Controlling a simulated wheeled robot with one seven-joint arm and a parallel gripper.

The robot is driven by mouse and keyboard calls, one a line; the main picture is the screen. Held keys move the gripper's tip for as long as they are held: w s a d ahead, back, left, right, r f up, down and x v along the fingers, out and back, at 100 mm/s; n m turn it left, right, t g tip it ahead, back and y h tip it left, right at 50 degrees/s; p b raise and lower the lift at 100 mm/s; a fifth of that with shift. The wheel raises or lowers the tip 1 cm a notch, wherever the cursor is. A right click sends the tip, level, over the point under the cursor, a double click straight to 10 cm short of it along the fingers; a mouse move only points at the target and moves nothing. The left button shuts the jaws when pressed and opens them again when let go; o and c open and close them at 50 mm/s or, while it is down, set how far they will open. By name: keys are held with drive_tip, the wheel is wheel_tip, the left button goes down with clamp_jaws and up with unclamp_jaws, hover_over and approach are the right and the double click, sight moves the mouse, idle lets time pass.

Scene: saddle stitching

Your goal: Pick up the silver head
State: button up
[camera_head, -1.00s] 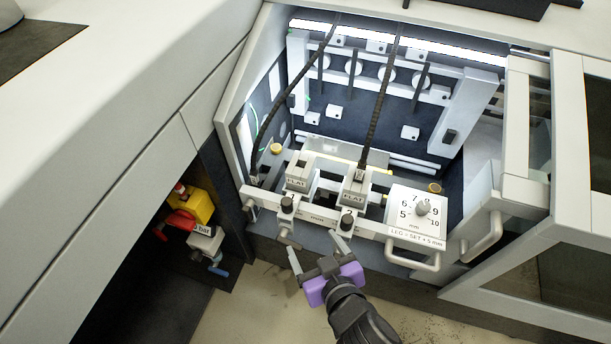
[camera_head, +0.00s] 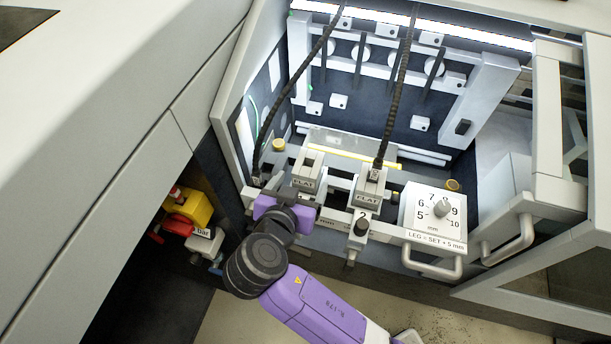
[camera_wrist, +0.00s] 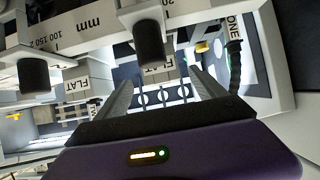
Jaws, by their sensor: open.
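Two silver-grey heads marked FLAT, the left head (camera_head: 307,172) and the right head (camera_head: 368,188), sit side by side on a rail in the lit bay. I cannot tell which one is the silver head. My gripper (camera_wrist: 162,88) is open and empty, its fingers spread on either side of the left head's FLAT block (camera_wrist: 158,74) as seen in the wrist view. A black knob (camera_wrist: 150,45) shows just above it there. In the head view my purple gripper is low in front of the left head and hides its front and the fingertips.
A dial plate (camera_head: 433,215) with a handle (camera_head: 432,262) stands right of the heads. Black cables (camera_head: 394,90) hang into the bay. A yellow and red valve (camera_head: 188,210) is at the lower left. Open door frames (camera_head: 560,130) bound the right.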

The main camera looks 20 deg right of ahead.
sight(304, 178)
drive_tip(key=shift+p+x, duration=0.4)
drive_tip(key=shift+x, duration=1.15)
drive_tip(key=shift+p+x, duration=0.5)
drive_tip(key=shift+x, duration=1.85)
drive_tip(key=shift+w+r, duration=0.1)
clamp_jaws()
drive_tip(key=shift+r, duration=0.1)
